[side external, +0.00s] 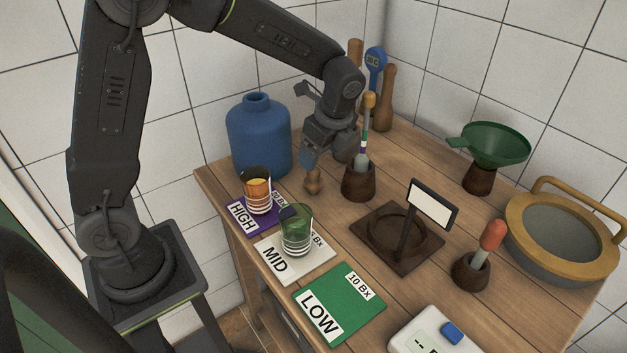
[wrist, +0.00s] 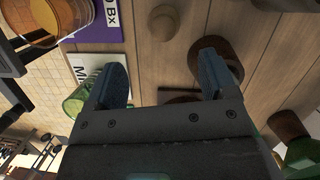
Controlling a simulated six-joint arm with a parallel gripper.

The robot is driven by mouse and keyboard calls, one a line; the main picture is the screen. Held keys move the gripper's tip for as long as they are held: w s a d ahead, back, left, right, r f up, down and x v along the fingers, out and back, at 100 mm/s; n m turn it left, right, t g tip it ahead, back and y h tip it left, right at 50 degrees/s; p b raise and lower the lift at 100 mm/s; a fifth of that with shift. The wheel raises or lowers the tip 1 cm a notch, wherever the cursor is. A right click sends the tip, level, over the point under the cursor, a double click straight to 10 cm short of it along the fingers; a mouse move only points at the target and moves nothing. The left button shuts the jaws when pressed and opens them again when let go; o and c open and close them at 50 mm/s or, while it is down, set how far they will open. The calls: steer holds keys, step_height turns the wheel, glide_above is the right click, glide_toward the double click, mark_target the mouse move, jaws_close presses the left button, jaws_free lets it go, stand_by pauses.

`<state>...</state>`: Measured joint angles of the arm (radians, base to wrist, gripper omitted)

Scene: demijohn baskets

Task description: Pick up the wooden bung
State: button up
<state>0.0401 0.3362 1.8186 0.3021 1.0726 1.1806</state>
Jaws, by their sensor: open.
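The wooden bung (side external: 313,183) is a small knobbed brown piece standing on the table beside the blue demijohn. In the wrist view it is the round wooden shape (wrist: 163,22) near the top, beyond my fingertips and roughly centred between their lines. My gripper (side external: 311,158) is above the bung in the side view, pointing down, its fingers seen nearly edge-on. In the wrist view my gripper (wrist: 164,76) has its two fingers wide apart with nothing held between them.
Near the bung stand the blue demijohn (side external: 259,140) and a dark wooden cup (side external: 358,184) holding a hydrometer. Glasses stand on the purple HIGH card (side external: 240,215) and white MID card (side external: 280,262). A dark stand (side external: 380,238) with a blank sign is to the right.

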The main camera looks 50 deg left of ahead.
mark_target(312, 179)
steer(key=x, duration=0.5)
steer(key=shift+w+x, duration=0.2)
steer(key=shift+x, duration=2.5)
steer(key=shift+a, duration=0.15)
steer(key=c, duration=1)
steer(key=shift+o, duration=0.2)
steer(key=shift+r, duration=0.1)
step_height(312, 179, up, 10)
